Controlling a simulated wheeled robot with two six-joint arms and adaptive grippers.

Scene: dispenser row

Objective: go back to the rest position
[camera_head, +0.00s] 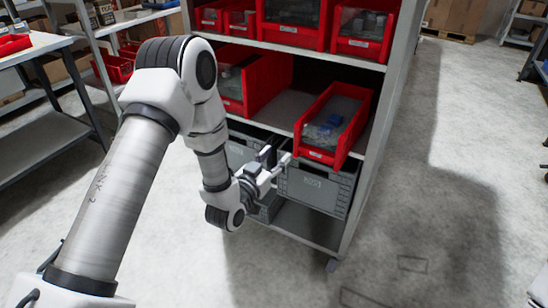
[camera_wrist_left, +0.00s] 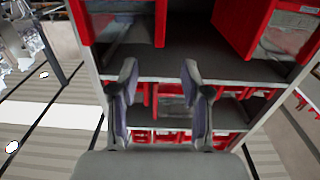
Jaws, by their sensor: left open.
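My left gripper (camera_head: 275,159) is in front of the shelf rack (camera_head: 396,70), close to the grey crates on its lower level. In the left wrist view the two fingers of this gripper (camera_wrist_left: 160,74) stand apart with nothing between them. The nearest thing is a grey crate (camera_head: 316,188); I cannot tell whether the fingertips touch it. My left arm reaches in from the left and bends down at the elbow. My right gripper does not show.
A red bin (camera_head: 310,151) with blue items sticks out from the middle shelf, above and right of my gripper. Another red bin (camera_head: 268,88) sits left of it. More red bins (camera_head: 362,49) fill the upper shelf. A table (camera_head: 38,48) stands left. Floor (camera_head: 440,230) at right is clear.

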